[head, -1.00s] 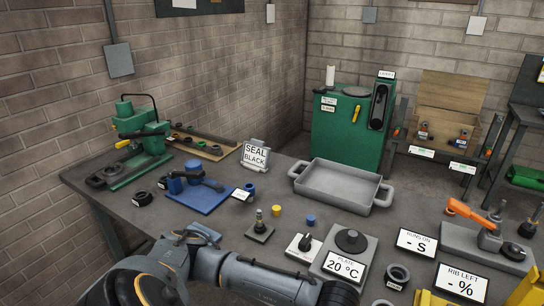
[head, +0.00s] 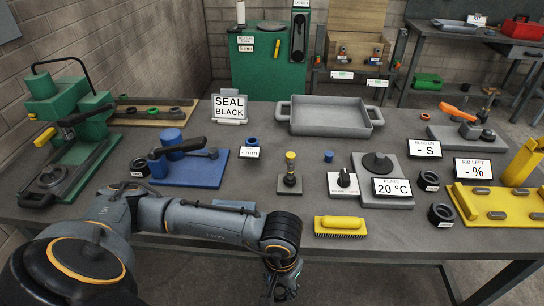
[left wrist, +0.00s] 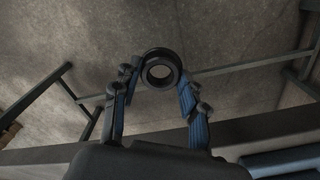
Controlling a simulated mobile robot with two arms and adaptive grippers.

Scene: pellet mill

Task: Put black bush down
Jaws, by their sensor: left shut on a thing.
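My left gripper (head: 282,286) hangs in front of the bench's near edge, at the bottom of the head view. In the left wrist view it is shut on a black bush (left wrist: 160,86), a thick ring held between the two fingertips with its hole facing the camera. The floor shows behind it. In the head view the held bush cannot be made out. My right gripper is not in view.
A yellow brush (head: 340,228) lies near the front edge. Behind it are a small post stand (head: 290,187), a plate unit (head: 380,165) and a grey tray (head: 330,128). A blue fixture (head: 208,170) and green press (head: 75,160) stand left. A yellow fixture (head: 500,212) is right.

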